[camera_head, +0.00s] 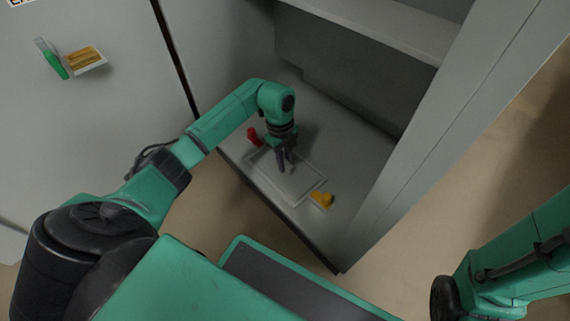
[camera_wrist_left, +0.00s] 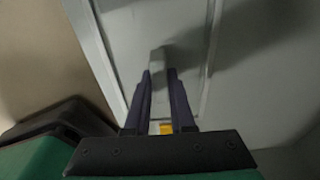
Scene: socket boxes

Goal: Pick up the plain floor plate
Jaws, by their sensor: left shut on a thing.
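The plain floor plate (camera_head: 296,186) is a flat light grey panel with a thin raised border, low in the open grey cabinet. In the left wrist view the plate (camera_wrist_left: 190,25) runs under the fingertips. My left gripper (camera_head: 284,168) points down at its middle. In the left wrist view the gripper (camera_wrist_left: 160,76) is shut on a small grey upright part that appears to belong to the plate. I cannot tell whether the plate rests on the cabinet floor or is slightly raised. My right gripper is out of view.
A red piece (camera_head: 253,136) sits by the plate's far left side, and a yellow piece (camera_head: 323,199) by its near right corner. A shelf (camera_head: 385,28) crosses above. The cabinet's right side panel (camera_head: 430,120) stands close. A green-and-yellow item (camera_head: 86,60) is on the left door.

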